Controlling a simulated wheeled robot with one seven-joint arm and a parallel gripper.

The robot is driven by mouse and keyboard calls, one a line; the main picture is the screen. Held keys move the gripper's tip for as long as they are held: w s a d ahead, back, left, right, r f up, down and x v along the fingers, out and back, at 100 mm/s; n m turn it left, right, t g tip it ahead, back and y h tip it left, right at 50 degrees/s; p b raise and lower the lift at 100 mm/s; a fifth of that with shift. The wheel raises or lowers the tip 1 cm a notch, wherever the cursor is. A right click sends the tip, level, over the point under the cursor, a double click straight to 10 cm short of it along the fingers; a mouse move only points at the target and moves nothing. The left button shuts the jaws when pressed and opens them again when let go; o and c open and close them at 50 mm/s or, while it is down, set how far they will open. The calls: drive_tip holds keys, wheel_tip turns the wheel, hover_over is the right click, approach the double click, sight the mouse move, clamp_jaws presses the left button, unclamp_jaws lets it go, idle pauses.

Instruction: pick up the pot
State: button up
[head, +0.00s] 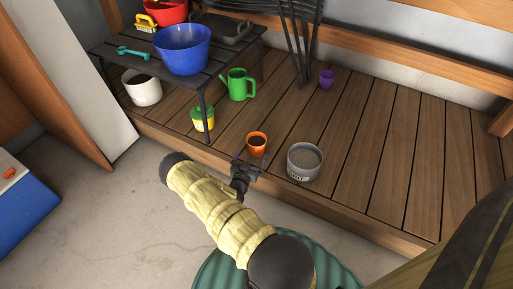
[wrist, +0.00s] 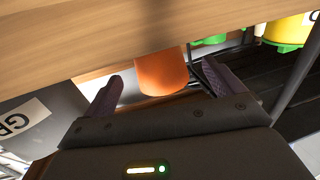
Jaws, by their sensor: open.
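A small orange pot (head: 257,143) with dark soil in it stands upright near the front edge of the wooden deck. My gripper (head: 248,165) is open just in front of it, at the end of my arm. In the wrist view the orange pot (wrist: 162,74) shows between and beyond the two fingers of my gripper (wrist: 163,84). The fingers hold nothing, and I cannot tell whether they touch the pot. A smaller purple pot (head: 327,79) stands farther back on the deck.
A grey tub (head: 304,174) stands close right of the orange pot. A green watering can (head: 238,87) and a yellow-green container (head: 203,121) stand behind left. A dark table (head: 111,50) carries a blue bowl (head: 182,52). The deck (head: 385,150) to the right is clear.

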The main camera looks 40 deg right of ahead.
sight(254, 153)
drive_tip(key=w+d+b, duration=0.1)
drive_tip(key=b, duration=0.1)
drive_tip(key=w+d+f+b, duration=0.1)
drive_tip(key=d+b, duration=0.1)
drive_tip(key=shift+d+f, duration=0.2)
drive_tip(key=shift+w+d+r, duration=0.2)
drive_tip(key=shift+w+d, duration=0.1)
drive_tip(key=shift+d, duration=0.2)
drive_tip(key=c, duration=1.2)
drive_tip(key=shift+r, duration=0.15)
